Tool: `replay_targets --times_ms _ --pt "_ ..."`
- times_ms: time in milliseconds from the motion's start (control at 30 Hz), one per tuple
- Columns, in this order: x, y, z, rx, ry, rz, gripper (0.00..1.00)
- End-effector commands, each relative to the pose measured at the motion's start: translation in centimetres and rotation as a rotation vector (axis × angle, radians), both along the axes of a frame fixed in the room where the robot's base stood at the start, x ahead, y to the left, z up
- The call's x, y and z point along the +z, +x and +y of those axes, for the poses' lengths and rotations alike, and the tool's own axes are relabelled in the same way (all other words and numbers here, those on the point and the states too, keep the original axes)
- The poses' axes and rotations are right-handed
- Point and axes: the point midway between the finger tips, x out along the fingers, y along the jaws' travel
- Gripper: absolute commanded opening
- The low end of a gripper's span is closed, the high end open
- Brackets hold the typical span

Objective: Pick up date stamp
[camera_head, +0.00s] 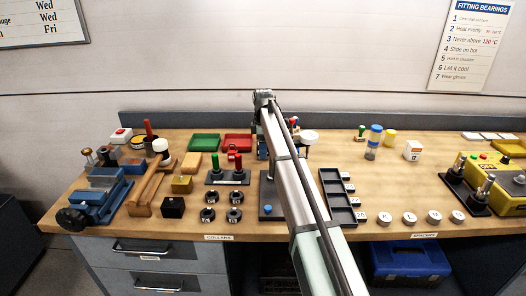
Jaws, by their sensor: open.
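I cannot pick out the date stamp for certain at this size. One small upright piece with a green top (361,131) stands at the back, right of my arm. A red-topped piece (294,121) stands at the back next to the arm and is partly hidden by it. A dark rack (227,178) left of the arm holds one green-handled and one red-handled piece. My arm rises from the bottom right to a joint above the bench's back edge. My gripper and its fingers do not show; the arm hides what lies behind it.
The wooden bench (310,228) is crowded. A blue vise (100,190), a mallet (150,185), and green (204,136) and red (237,136) trays lie left. A dark compartment tray (336,181), several pale discs and a yellow box (509,190) are right. Bare wood shows around the bench's right-centre.

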Motion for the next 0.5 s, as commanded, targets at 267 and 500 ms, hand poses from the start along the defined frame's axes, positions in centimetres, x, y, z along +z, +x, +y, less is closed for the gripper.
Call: replay_targets --times_ms 267,500 --pt "-0.87 0.00 0.01 0.000 0.000 0.000 0.83" --pt "-0.85 0.01 0.00 0.000 0.000 0.000 0.64"
